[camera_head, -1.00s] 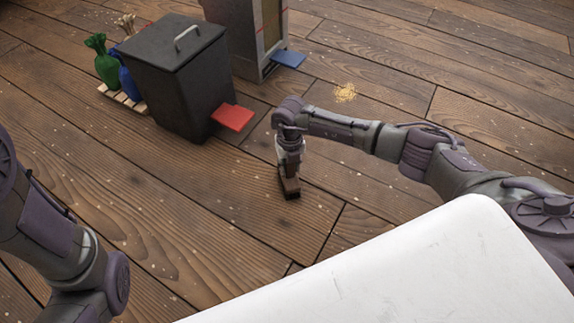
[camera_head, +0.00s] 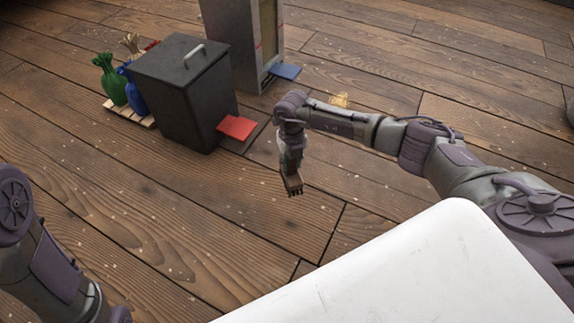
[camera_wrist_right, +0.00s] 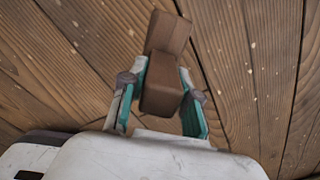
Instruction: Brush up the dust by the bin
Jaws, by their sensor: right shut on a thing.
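A small pile of yellowish dust (camera_head: 340,100) lies on the plank floor, partly hidden behind my right forearm. The dark lidded bin (camera_head: 170,85) stands to its left, with a red flap (camera_head: 237,127) at its base. My right gripper (camera_head: 291,170) points down and is shut on a brown brush (camera_head: 293,184), whose dark bristles show at its lower end. The brush is below and left of the dust in the picture. In the right wrist view the brush's brown block (camera_wrist_right: 163,85) sits between the two fingers. My left gripper is out of view.
A tall grey cabinet (camera_head: 230,50) with a blue flap (camera_head: 285,71) stands behind the bin. Green and blue sacks (camera_head: 112,85) sit on a small pallet (camera_head: 130,112) to the bin's left. Pale specks dot the floor. Floor in front of the bin is clear.

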